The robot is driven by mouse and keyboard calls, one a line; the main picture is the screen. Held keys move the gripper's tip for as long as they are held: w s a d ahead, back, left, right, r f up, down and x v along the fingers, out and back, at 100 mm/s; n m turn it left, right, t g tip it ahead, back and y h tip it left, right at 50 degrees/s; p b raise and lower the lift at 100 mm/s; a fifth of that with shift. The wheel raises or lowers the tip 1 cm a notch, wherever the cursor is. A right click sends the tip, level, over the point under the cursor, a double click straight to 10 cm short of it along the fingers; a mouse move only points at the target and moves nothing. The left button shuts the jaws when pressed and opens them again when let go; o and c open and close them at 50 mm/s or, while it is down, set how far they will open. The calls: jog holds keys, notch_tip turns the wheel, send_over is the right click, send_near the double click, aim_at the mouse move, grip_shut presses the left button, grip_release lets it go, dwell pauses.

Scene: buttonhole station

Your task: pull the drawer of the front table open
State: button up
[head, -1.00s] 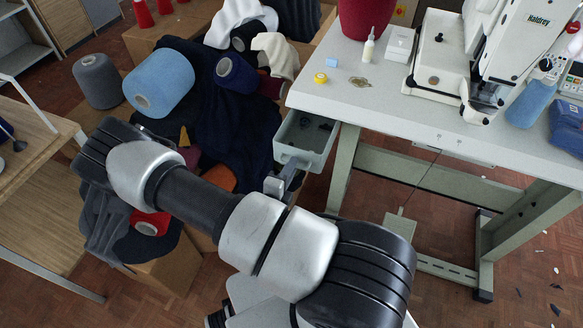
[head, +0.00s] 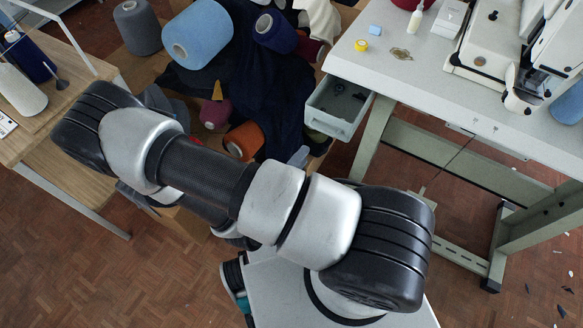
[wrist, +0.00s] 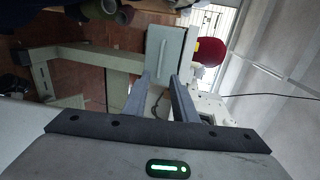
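The drawer (head: 330,124) is a pale grey-green box under the left end of the front table (head: 400,83). It stands out from the table, its inside and some small dark items in view. In the wrist view a pale grey-green panel, seemingly the drawer (wrist: 170,45), lies ahead of the fingertips. My gripper (wrist: 160,78) is open in the wrist view, its two grey fingers apart with nothing held between them. I cannot tell whether they touch the drawer. In the head view my arm hides most of the gripper; a small grey piece near the drawer may be a finger.
A sewing machine (head: 490,50), a yellow spool (head: 361,45) and a small bottle (head: 415,18) stand on the front table. Yarn cones and dark cloth (head: 250,85) crowd left of the drawer. A wooden table (head: 50,115) stands at far left.

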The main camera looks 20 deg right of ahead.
jog(key=v, duration=0.4)
jog(key=shift+s+a+r, duration=0.1)
jog(key=shift+s+a, duration=0.2)
jog(key=s+r+n+g+y+p, duration=0.2)
jog(key=r+n+y+p, duration=0.3)
jog(key=r+n, duration=0.8)
jog(key=s+r+n+g+y+p, duration=0.2)
jog(key=r+n+y+p, duration=0.4)
jog(key=r, duration=3.3)
jog(key=n+p, duration=0.5)
jog(key=n, duration=0.3)
jog(key=shift+s+d+r+n+g+y+p, duration=0.25)
jog(key=shift+d+n+g+y+p, duration=0.05)
jog(key=shift+d+g+p, duration=0.1)
